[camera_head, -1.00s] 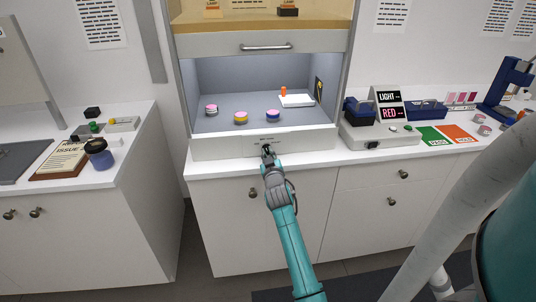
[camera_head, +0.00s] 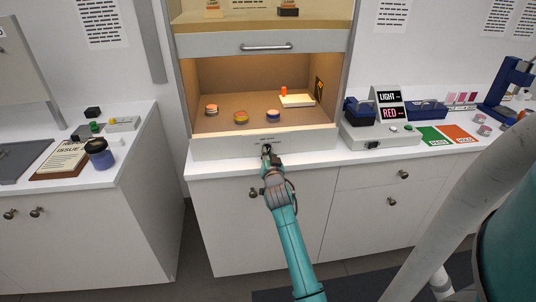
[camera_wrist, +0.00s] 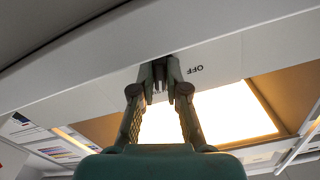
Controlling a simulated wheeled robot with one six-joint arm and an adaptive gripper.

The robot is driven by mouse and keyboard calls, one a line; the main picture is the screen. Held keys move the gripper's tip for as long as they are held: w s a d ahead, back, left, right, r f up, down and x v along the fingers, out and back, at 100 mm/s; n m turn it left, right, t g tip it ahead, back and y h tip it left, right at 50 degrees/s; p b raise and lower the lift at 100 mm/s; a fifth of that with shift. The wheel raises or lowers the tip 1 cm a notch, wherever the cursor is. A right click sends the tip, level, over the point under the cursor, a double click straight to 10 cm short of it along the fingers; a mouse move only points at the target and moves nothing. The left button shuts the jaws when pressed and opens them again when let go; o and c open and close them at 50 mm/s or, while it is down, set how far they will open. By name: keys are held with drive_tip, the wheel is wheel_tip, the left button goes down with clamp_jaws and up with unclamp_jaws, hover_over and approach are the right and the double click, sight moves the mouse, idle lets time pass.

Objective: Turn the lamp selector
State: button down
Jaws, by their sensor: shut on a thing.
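The lamp selector (camera_wrist: 159,72) is a small dark knob on the white front panel (camera_head: 225,146) of the light booth. My gripper (camera_head: 266,155) is at the panel and shut on the selector; in the wrist view the gripper (camera_wrist: 160,78) hides most of the knob. An OFF label (camera_wrist: 196,69) shows upside down beside the fingers; the other labels and the knob's pointer cannot be read. The booth interior (camera_head: 235,80) is lit warm orange.
Inside the booth stand several jars, one of them yellow-banded (camera_head: 241,117), and a white tray (camera_head: 296,100) with an orange item. On the right counter are a LIGHT/RED sign (camera_head: 389,103) and green and orange cards.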

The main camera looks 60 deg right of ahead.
idle(0.5)
drive_tip(key=c, duration=1.2)
unclamp_jaws()
drive_tip(key=v, duration=1.2)
